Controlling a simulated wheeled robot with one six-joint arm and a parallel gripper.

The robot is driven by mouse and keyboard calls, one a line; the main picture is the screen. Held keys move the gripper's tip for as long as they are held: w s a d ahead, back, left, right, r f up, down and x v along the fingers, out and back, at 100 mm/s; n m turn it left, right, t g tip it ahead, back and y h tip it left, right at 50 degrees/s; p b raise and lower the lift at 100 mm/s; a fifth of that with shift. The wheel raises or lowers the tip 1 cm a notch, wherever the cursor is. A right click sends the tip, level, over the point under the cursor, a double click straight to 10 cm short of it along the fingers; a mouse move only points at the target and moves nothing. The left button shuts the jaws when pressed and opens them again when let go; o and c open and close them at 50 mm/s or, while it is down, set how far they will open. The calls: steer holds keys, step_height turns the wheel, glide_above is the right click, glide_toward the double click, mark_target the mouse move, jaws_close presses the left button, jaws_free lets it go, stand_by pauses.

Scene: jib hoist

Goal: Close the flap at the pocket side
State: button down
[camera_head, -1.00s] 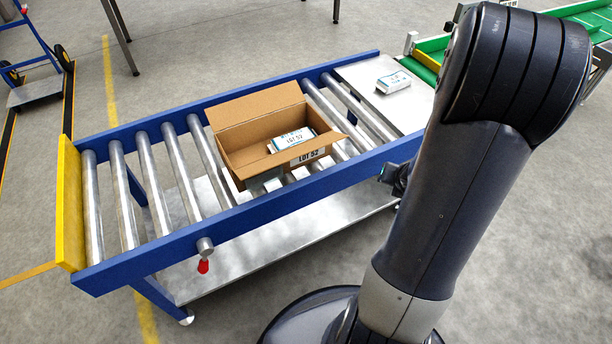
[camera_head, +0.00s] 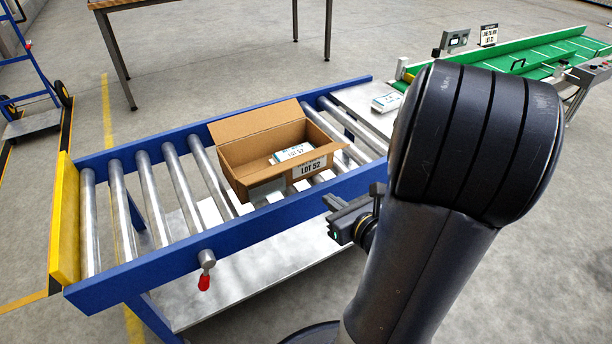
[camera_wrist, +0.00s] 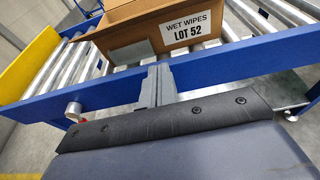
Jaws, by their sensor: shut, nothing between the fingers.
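An open cardboard box (camera_head: 268,150) stands on the roller conveyor, with a "LOT 52" label on its near side. Its far flap (camera_head: 255,122) stands up and leans outward. A smaller flap (camera_head: 325,149) sticks out at the right end. A white carton (camera_head: 291,154) lies inside. My gripper (camera_head: 332,208) is shut and empty, just outside the near blue rail, to the right of and below the box. In the wrist view the gripper (camera_wrist: 157,88) points at the rail, with the box (camera_wrist: 150,22) and its "WET WIPES LOT 52" label beyond.
The conveyor's near blue rail (camera_head: 225,236) lies between my gripper and the box. A red-tipped handle (camera_head: 205,270) hangs from it. A yellow end plate (camera_head: 63,222) closes the left end. Another white carton (camera_head: 387,102) lies at the right. A green belt (camera_head: 545,50) stands behind.

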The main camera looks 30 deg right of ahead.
mark_target(296, 162)
steer(key=w+r, duration=0.1)
steer(key=w, duration=0.8)
steer(key=shift+w+a+r, duration=0.2)
steer(key=shift+w+a, duration=0.05)
steer(key=shift+w+r+g+p, duration=0.1)
steer(key=shift+r+g+p, duration=0.25)
steer(key=shift+p, duration=0.3)
